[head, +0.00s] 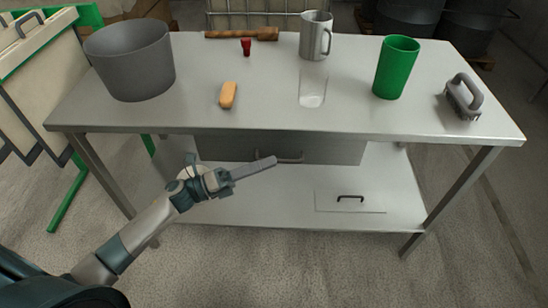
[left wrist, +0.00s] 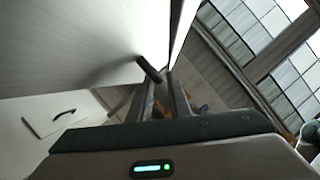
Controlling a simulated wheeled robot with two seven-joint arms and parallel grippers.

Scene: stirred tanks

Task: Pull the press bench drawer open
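The press bench (head: 230,125) is a steel table with a grey drawer (head: 220,147) under its top. The drawer front looks close under the tabletop edge, and I see no opening into it. Its dark bar handle (head: 291,158) is partly hidden behind my left gripper (head: 268,162). That gripper reaches in from the left, fingers pointing right toward the handle. In the left wrist view the two fingers (left wrist: 165,88) stand apart with a gap, and the dark handle (left wrist: 148,70) shows close to the left fingertip. I cannot tell whether they touch. My right gripper is not in view.
The lower shelf (head: 280,200) holds a flat panel with a handle (head: 350,204).

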